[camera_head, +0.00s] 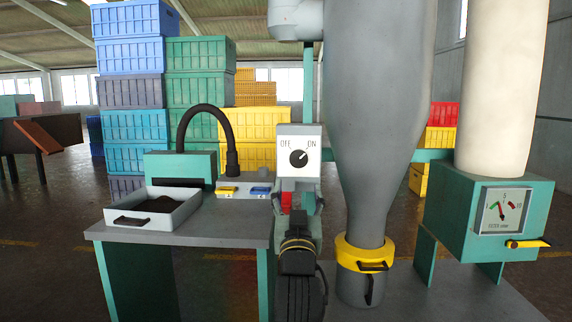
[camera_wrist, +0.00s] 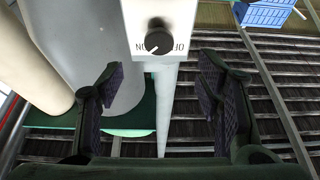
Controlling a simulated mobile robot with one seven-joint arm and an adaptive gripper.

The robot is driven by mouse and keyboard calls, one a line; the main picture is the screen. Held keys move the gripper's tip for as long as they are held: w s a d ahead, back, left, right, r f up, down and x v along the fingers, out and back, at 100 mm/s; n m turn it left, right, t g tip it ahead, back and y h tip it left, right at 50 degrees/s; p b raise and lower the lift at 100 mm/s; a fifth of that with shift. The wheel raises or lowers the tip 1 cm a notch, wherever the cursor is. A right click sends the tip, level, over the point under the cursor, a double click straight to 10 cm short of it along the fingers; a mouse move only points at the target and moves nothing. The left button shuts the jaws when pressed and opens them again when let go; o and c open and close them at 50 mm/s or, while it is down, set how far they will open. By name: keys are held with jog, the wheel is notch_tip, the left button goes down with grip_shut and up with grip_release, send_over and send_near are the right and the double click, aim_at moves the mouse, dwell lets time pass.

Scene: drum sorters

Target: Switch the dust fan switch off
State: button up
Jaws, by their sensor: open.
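The dust fan switch is a white box (camera_head: 312,137) with a round black knob (camera_head: 298,158), marked OFF at left and ON at right. The knob's white pointer aims up and right, toward ON. In the wrist view the box appears upside down at top centre, with its knob (camera_wrist: 158,42) pointing toward the ON side. My gripper (camera_wrist: 160,95) is open, its two dark fingers spread wide with nothing between them but the background post. In the head view my gripper (camera_head: 299,195) is just below the box, apart from the knob.
A grey cyclone (camera_head: 375,90) with a yellow collar stands right of the switch. A green box with a gauge (camera_head: 500,211) is farther right. A table (camera_head: 180,240) with a grey tray (camera_head: 150,222) and a black hose (camera_head: 205,112) is at left. Stacked crates (camera_head: 137,90) stand behind.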

aim_at(299, 162)
jog(key=p+x, duration=0.2)
jog(key=x, duration=0.7)
jog(key=shift+w+d+r+p, duration=0.1)
jog(key=shift+w+r+p, duration=0.1)
jog(key=shift+p, duration=0.2)
jog(key=shift+w+r, duration=0.15)
jog(key=shift+w, duration=0.4)
jog(key=shift+c, duration=0.3)
jog(key=c, duration=1.1)
